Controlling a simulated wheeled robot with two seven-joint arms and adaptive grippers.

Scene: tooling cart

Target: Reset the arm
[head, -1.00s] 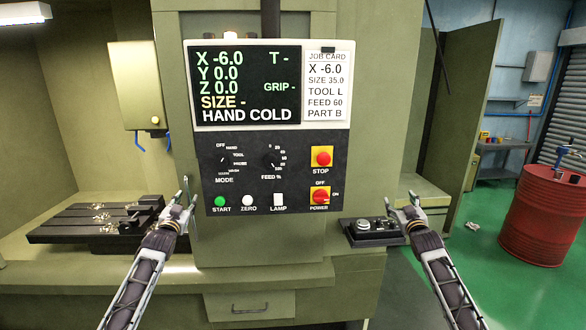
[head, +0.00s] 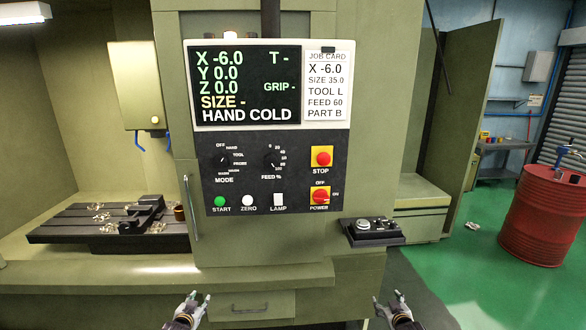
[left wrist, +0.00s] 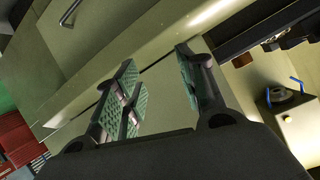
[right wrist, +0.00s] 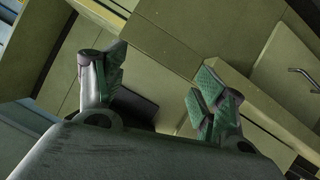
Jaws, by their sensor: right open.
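My left gripper (head: 199,296) is low at the bottom of the head view, in front of the machine's lower cabinet and left of its drawer handle. In the left wrist view its padded fingers (left wrist: 158,68) stand apart with nothing between them. My right gripper (head: 388,297) is also low, to the right of the cabinet, below the small black tray. In the right wrist view its fingers (right wrist: 160,72) are apart and empty. Both grippers are clear of the panel and touch nothing that I can see.
The control panel (head: 340,180) with knobs and buttons sits above, under a screen (head: 245,85) reading HAND COLD and a job card (head: 326,87). A slotted bed (head: 75,232) with chips is at left. The black tray (head: 370,238) juts out right. A red barrel (head: 540,215) stands far right.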

